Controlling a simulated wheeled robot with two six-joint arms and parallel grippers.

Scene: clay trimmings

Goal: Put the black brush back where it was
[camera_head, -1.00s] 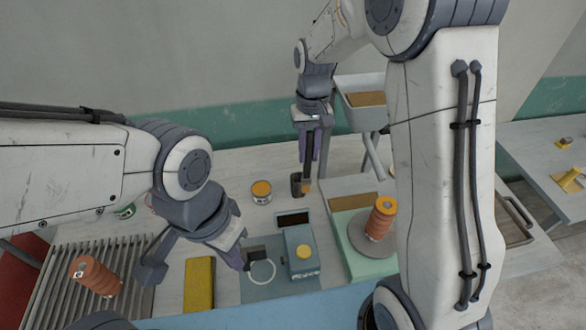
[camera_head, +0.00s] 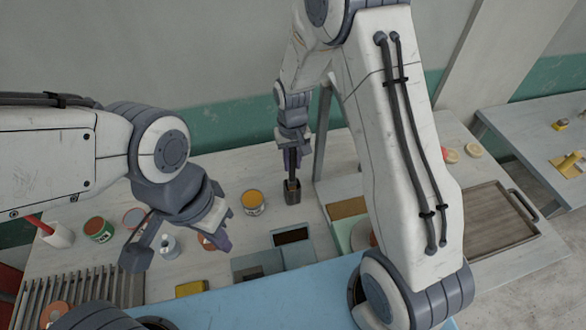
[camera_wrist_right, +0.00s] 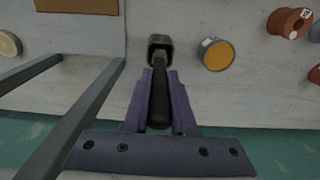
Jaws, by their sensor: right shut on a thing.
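The black brush (camera_wrist_right: 158,100) is upright, handle up, in my right gripper (camera_wrist_right: 160,78), whose purple fingers are shut on its handle. In the head view the brush (camera_head: 292,168) hangs below the same gripper (camera_head: 292,155). Its tan lower end shows at the mouth of a small dark grey cup (camera_head: 292,197); the cup also shows in the wrist view (camera_wrist_right: 158,40). The brush tip is hidden, and I cannot tell how deep it sits. My left gripper (camera_head: 222,235) hangs over the front left of the table; I cannot make out its finger gap.
A can with an orange top (camera_head: 253,208) stands just left of the cup. A grey post (camera_head: 321,130) rises close to its right. A blue-grey box with a dark opening (camera_head: 292,238) lies in front. A wooden tray (camera_head: 490,235) is at the right.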

